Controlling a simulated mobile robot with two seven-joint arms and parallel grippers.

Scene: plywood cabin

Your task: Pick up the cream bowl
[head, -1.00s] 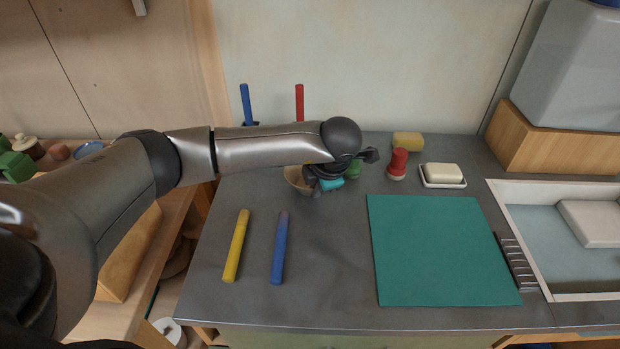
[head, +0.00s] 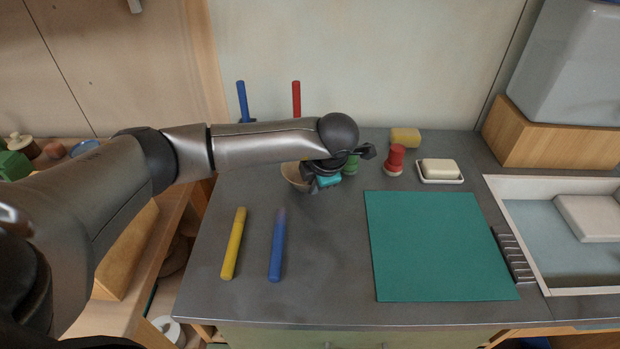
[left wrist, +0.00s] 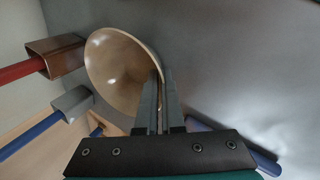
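The cream bowl (head: 291,175) is at the back left of the grey counter in the head view, partly hidden behind my left gripper (head: 312,185). It looks tilted. In the left wrist view the bowl (left wrist: 118,65) shows its hollow inside, and the two fingers of my left gripper (left wrist: 160,82) are close together on either side of its rim. The gripper looks shut on the bowl wall. I cannot tell whether the bowl is clear of the counter. My right gripper is in neither view.
A blue marker (head: 278,245) and a yellow marker (head: 234,243) lie in front. A green mat (head: 435,245) lies to the right. Behind it are a red-topped object (head: 395,160), a yellow sponge (head: 405,138) and a soap dish (head: 441,179). Upright red (head: 296,98) and blue (head: 242,100) sticks stand behind.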

